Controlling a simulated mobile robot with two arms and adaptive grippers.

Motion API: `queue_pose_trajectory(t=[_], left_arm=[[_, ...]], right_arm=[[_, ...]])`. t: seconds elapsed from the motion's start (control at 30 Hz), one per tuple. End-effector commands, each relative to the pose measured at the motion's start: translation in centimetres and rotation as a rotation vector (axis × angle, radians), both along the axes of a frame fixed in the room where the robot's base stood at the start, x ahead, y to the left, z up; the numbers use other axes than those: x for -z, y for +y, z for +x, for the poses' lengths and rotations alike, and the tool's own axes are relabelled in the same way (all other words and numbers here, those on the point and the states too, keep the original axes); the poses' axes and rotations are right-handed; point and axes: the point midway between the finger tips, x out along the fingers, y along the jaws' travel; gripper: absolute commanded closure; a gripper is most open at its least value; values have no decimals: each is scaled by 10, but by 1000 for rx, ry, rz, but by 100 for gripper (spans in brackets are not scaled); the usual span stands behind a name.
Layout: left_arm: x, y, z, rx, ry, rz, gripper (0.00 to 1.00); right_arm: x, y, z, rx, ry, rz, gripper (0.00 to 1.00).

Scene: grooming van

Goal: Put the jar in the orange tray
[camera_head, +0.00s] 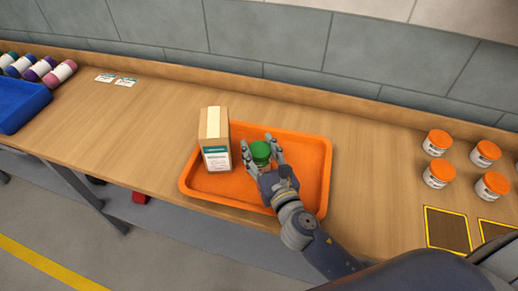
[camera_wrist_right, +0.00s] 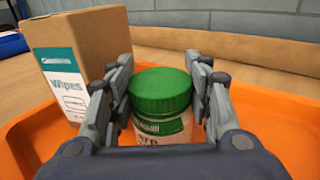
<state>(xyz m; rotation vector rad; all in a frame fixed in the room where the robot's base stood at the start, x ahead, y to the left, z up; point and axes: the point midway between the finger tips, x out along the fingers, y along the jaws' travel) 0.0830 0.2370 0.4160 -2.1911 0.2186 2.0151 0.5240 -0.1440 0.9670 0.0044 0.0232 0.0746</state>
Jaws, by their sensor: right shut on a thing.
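The jar (camera_head: 261,152) has a green lid and a white label. My right gripper (camera_head: 262,155) is shut on it, with a finger on each side. In the right wrist view the jar (camera_wrist_right: 160,100) stands upright between the fingers of the right gripper (camera_wrist_right: 160,95). The jar is over or in the orange tray (camera_head: 312,185); its base is hidden, so I cannot tell whether it touches the tray floor. A brown wipes box (camera_head: 214,138) stands in the left part of the tray, left of the jar. My left gripper is not in view.
Several white jars with orange lids (camera_head: 438,141) stand at the right of the wooden bench (camera_head: 375,160). Yellow-edged dark squares (camera_head: 447,229) lie in front of them. A blue tray (camera_head: 18,104) and several coloured bottles (camera_head: 40,68) are at the far left. The tray's right part is free.

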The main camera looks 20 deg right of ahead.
Motion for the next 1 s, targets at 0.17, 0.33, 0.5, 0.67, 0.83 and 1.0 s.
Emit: queue_pose_trajectory(t=[0.17,0.33,0.5,0.67,0.83,1.0], left_arm=[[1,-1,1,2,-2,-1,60],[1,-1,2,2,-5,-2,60],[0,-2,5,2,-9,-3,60],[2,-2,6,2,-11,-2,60],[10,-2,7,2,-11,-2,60],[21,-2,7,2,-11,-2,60]], right_arm=[[1,0,0,0,0,0,36],[1,0,0,0,0,0,32],[1,0,0,0,0,0,32],[1,-1,-8,-1,1,0,32],[3,-2,-37,-2,3,0,32],[3,-5,-72,-1,3,0,32]])
